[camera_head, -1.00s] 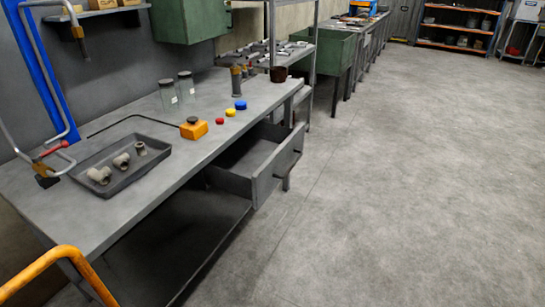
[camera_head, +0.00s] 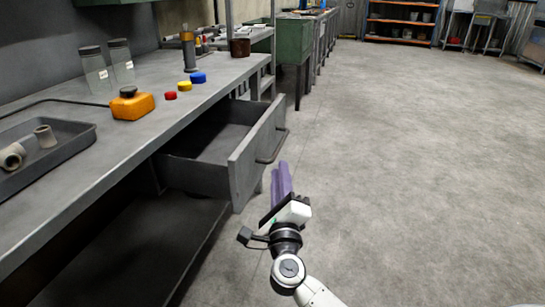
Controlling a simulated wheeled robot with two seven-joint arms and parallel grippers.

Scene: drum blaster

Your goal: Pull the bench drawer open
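The bench drawer (camera_head: 243,160) is a grey box under the workbench top, and it stands pulled out with its inside showing. Its front panel carries a dark bar handle (camera_head: 274,147) facing right. My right gripper (camera_head: 281,168) has purple fingers pointing away from me, at the near right of the drawer front and just below the handle in the picture. The fingers look close together, but this angle does not show whether there is a gap. I see nothing held in them. My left gripper is not in view.
The grey workbench (camera_head: 150,75) holds a tray of pipe fittings (camera_head: 75,140), an orange box (camera_head: 132,105), coloured caps (camera_head: 184,86) and two jars (camera_head: 121,62). A green cabinet (camera_head: 293,42) stands beyond. The floor (camera_head: 410,150) to the right is clear.

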